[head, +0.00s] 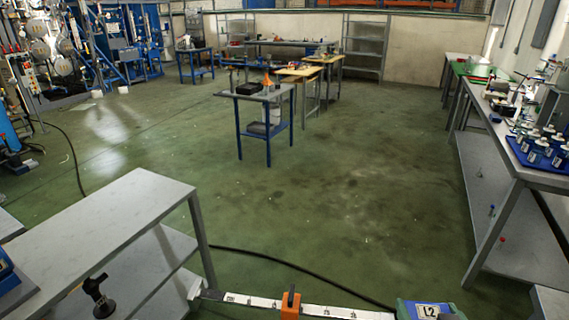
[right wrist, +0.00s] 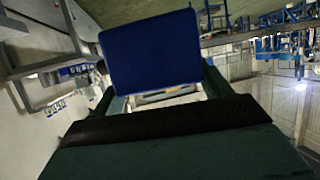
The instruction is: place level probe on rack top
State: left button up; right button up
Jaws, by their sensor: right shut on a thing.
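The level probe (head: 345,311) shows along the bottom of the head view. It is a long white strip with black marks, an orange slider (head: 290,304) and a green-and-blue head (head: 428,310) labelled L2, cut by the picture's lower edge. My right gripper (right wrist: 160,92) shows in the right wrist view, with dark green fingers shut on the probe. A blue face of the probe (right wrist: 152,50) fills the space beyond them; the exact contact is hidden. My left gripper is out of view.
A black knob-like thing (head: 98,292) is at the left rack's near end. A long bench (head: 490,130) with bottles in a blue tray (head: 537,160) runs along the right. A blue-legged table (head: 258,95) stands farther back. A black cable (head: 300,268) crosses the green floor.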

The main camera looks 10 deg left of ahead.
aim_at(98, 219)
jog(key=u, duration=0.75)
jog(key=i, duration=1.4)
jog(key=u, duration=1.15)
jog(key=i, duration=0.3)
jog(key=u, duration=1)
